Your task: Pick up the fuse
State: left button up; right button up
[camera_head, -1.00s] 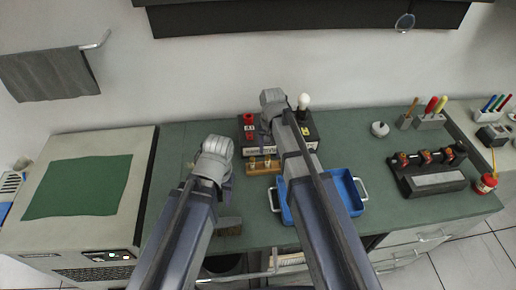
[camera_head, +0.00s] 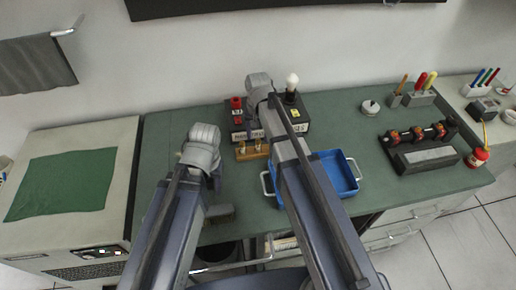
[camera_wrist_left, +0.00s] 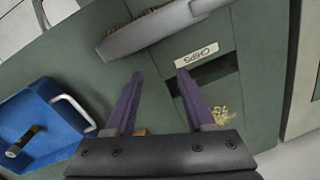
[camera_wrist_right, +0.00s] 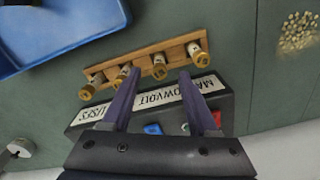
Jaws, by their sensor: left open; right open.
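Several fuses with brass ends stand in a wooden rack (camera_head: 241,154). In the right wrist view, the rack (camera_wrist_right: 142,60) holds a fuse (camera_wrist_right: 160,66) just beyond my open, empty right gripper (camera_wrist_right: 158,75). The fingertips appear near the two middle fuses; I cannot tell the height gap. A dark cylinder with a brass end (camera_wrist_left: 20,143), perhaps another fuse, lies in the blue tray (camera_wrist_left: 58,120). My left gripper (camera_wrist_left: 160,74) is open and empty above the bench.
A labelled black tester box (camera_wrist_right: 75,118) adjoins the rack, with a bulb (camera_head: 292,82) on top. A grey brush-like object (camera_wrist_left: 150,30) and a CHIPS slot (camera_wrist_left: 208,84) lie near my left gripper. The blue tray stands right of the rack.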

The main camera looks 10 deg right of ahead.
aim_at(258, 140)
pick_arm(q)
notch_tip(258, 140, down, 5)
jog(key=b, duration=0.4)
pick_arm(e)
notch_tip(258, 140, down, 5)
jog(key=shift+w+r, duration=0.1)
pick_arm(q)
jog(key=shift+r, duration=0.15)
pick_arm(e)
grip_shut()
